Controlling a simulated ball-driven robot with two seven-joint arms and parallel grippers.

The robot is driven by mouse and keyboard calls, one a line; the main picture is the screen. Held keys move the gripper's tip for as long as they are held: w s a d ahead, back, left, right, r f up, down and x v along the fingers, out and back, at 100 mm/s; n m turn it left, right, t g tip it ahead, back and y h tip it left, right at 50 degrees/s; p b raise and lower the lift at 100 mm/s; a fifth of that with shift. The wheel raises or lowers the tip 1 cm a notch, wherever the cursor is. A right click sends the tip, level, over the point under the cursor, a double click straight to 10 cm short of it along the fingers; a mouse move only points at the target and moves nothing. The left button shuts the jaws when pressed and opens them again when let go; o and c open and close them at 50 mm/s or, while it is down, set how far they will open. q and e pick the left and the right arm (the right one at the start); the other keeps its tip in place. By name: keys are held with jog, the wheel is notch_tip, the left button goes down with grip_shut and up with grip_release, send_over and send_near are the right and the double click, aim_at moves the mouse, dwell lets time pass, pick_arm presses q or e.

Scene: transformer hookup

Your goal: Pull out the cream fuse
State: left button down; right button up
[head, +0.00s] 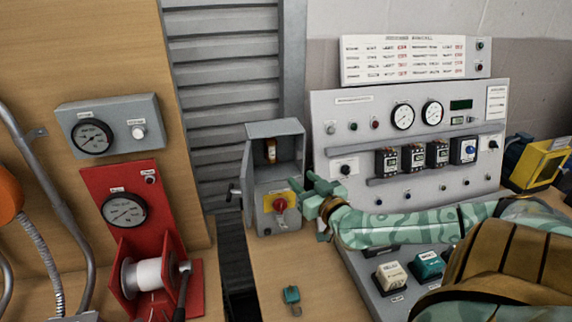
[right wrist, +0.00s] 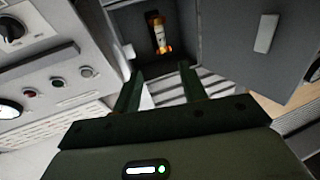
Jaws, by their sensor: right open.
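The cream fuse (right wrist: 159,35) stands upright in the right wrist view, inside the dark interior of the open grey box, with orange-brown ends. In the head view the fuse (head: 270,151) shows small in the upper part of the grey switch box (head: 273,129). My right gripper (head: 311,193) is just right of and in front of the box, near its red knob (head: 280,205). In the right wrist view the open fingers (right wrist: 161,70) point toward the fuse, with nothing between them and a gap before it. My left gripper is not in view.
The box door (head: 247,182) hangs open on the left. A grey instrument panel (head: 330,113) with gauges and modules stands right of the box. A red gauge stand (head: 90,185) with a white spool is at left. A small teal block (head: 291,295) lies on the bench in front.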

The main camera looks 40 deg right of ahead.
aim_at(273, 151)
jog(key=b+x, duration=0.4)
jog(key=x, duration=1.1)
jog(key=shift+w, duration=0.3)
grip_shut()
